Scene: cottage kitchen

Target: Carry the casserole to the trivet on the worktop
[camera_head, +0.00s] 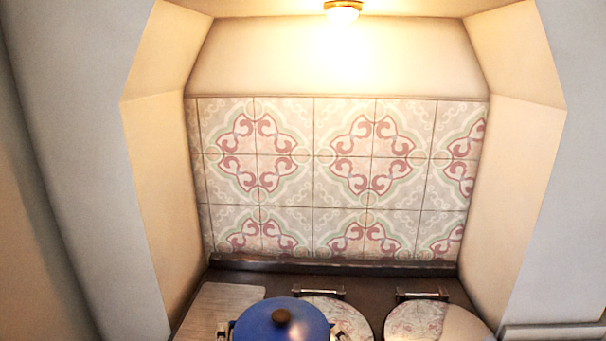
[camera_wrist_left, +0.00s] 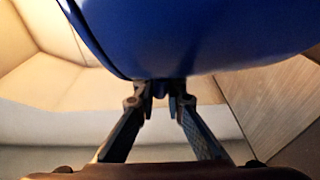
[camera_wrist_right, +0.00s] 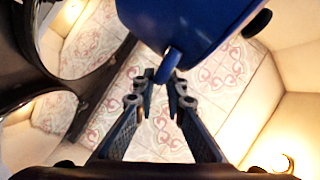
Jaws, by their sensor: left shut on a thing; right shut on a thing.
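The casserole (camera_head: 262,329) is a blue pot with a blue lid and a brown knob, at the bottom edge of the head view. My left gripper (camera_head: 222,331) is at its left side, and my right gripper (camera_head: 338,334) at its right. In the left wrist view, the left fingers (camera_wrist_left: 161,90) meet below the blue wall (camera_wrist_left: 200,40); the handle is mostly hidden. In the right wrist view, the right fingers (camera_wrist_right: 163,84) are shut on a blue side handle (camera_wrist_right: 168,66). I cannot tell the pot's clearance below. I cannot make out a trivet.
Two round plates with patterned, reflective faces, one right of the pot (camera_head: 437,322) and one partly behind it (camera_head: 343,311), lie on the dark stove top. A pale ribbed board (camera_head: 213,305) lies at the left. Sloping alcove walls (camera_head: 160,190) and a tiled back wall (camera_head: 315,180) enclose the space.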

